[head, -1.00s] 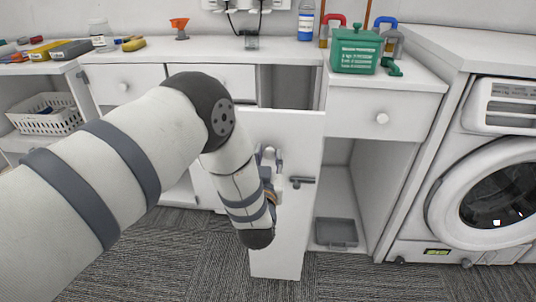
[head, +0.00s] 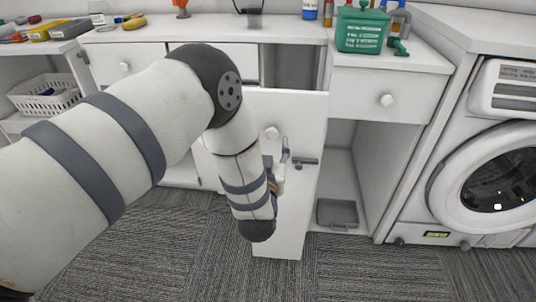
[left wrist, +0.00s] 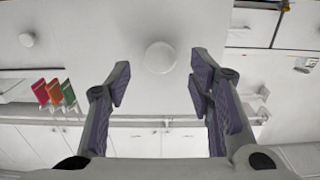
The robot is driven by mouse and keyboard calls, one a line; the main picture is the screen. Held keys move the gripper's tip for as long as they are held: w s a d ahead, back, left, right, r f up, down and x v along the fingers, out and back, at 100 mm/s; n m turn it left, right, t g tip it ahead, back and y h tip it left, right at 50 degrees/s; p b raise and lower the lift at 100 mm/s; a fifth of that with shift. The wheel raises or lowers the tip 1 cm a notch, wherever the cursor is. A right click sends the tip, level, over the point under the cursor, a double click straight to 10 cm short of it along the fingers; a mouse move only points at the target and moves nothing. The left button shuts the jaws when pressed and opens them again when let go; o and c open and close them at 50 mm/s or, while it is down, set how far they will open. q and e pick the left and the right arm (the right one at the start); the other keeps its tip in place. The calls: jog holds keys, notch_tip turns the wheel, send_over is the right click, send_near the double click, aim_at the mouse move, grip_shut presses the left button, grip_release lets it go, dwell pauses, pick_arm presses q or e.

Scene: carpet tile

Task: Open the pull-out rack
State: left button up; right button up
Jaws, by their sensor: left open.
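The pull-out rack's tall white front panel (head: 297,215) stands out in front of the cabinet row, with an open gap behind its top edge. A round white knob (head: 272,132) is on the panel's upper part. My left gripper (head: 285,153) is in front of the panel, slightly below and right of the knob, partly hidden by my own forearm. The rack's inside is mostly hidden. My right gripper is not seen.
A washing machine (head: 470,185) stands at the right. An open cabinet bay beside the panel holds a grey tray (head: 338,212). A green box (head: 362,28) is on the counter. A white basket (head: 45,97) sits on the left shelf. Carpet floor (head: 180,240) is clear.

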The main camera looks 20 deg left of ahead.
pick_arm(q)
jog(key=v, duration=0.9)
jog(key=shift+s, duration=0.2)
jog(key=shift+r, duration=0.1)
jog(key=s+a+f+m+g+h, duration=0.2)
jog(key=s+f+g+h, duration=0.2)
jog(key=s+f+g, duration=1.15)
jog(key=s, duration=1.1)
jog(key=s+a+f+g+h+p, duration=0.1)
jog(key=s+f+g, duration=0.2)
jog(key=s, duration=1.1)
jog(key=shift+s+a+m+g, duration=0.35)
jog(key=shift+s+m+g, duration=0.05)
jog(key=shift+g, duration=0.35)
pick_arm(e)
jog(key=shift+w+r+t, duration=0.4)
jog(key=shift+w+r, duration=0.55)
pick_arm(q)
jog(key=shift+w, duration=0.1)
